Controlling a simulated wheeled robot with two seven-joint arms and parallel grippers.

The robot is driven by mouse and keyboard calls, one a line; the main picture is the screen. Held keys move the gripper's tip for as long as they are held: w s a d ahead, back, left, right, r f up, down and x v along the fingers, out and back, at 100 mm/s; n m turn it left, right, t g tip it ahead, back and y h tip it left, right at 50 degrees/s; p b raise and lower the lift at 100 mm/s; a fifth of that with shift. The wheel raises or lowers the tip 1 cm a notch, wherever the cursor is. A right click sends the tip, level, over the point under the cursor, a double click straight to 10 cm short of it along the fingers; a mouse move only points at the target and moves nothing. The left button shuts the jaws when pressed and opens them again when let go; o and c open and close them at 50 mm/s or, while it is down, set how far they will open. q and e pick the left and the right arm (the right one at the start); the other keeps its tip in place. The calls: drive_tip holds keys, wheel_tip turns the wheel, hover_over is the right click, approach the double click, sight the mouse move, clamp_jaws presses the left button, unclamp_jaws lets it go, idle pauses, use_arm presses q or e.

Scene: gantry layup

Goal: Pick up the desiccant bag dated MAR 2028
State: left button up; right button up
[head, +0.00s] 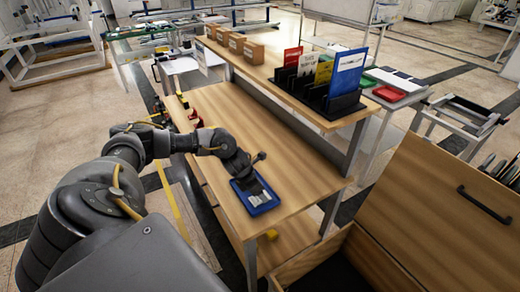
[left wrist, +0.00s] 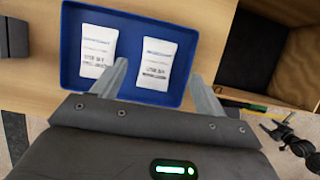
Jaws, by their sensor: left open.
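A blue tray (head: 268,209) lies on the wooden workbench near its front right end, and it fills the top of the left wrist view (left wrist: 125,15). Two white printed desiccant bags lie flat in it side by side: a left bag (left wrist: 98,50) and a right bag (left wrist: 158,62). Their date lines are too small and blurred to read. My left gripper (left wrist: 158,72) is open, with one finger on each side of the right bag in the picture. The left finger is over the gap between the bags. I cannot tell its height above the tray. My right gripper is out of view.
A raised shelf (head: 285,75) along the bench's back holds small cardboard boxes (head: 253,52) and a black rack (head: 335,102) of coloured folders. An open wooden box (head: 445,190) stands at the right. The bench top left of the tray is partly clear.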

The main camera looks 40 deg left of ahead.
use_arm(q)
drive_tip(key=p+x, duration=0.1)
drive_tip(key=x, duration=0.3)
drive_tip(key=shift+a+f+p, duration=0.15)
drive_tip(key=shift+f+p, duration=0.05)
drive_tip(key=shift+p, duration=0.15)
drive_tip(key=shift+w+f, duration=0.1)
drive_tip(key=shift+f, duration=0.15)
drive_tip(key=shift+c, duration=0.3)
drive_tip(key=c, duration=1)
